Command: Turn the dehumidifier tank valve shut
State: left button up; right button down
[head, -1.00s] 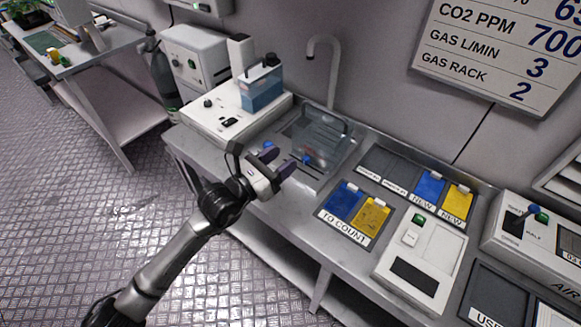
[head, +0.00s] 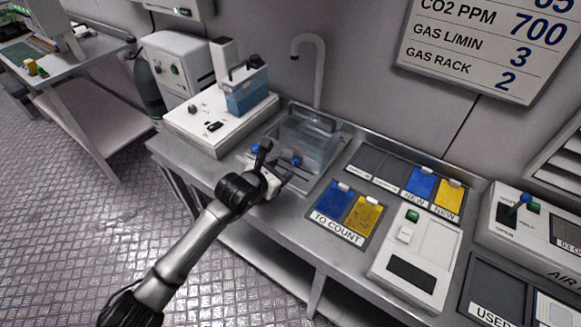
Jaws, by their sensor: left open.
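A clear tank (head: 308,143) stands in the sink recess below the curved tap. A small blue knob (head: 295,160) shows at its near side, and a second blue knob (head: 255,148) lies to the left. I cannot tell for certain which is the tank valve, nor how it is turned. My left gripper (head: 276,168) is open at the near edge of the recess, close to both knobs. Its fingers are partly hidden by my own wrist, and I cannot tell whether they touch a knob. My right gripper is not in view.
A white instrument with a blue container (head: 246,94) stands behind on the left. To the right are the TO COUNT tray (head: 336,229) with blue and yellow cards and a white device (head: 415,250). The tap (head: 319,75) rises behind the tank. The counter's front edge runs below my gripper.

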aim_at(294, 163)
pick_arm(q)
jog(key=shift+b+x, duration=0.75)
jog(key=shift+x, duration=1.9)
jog(key=c, duration=0.9)
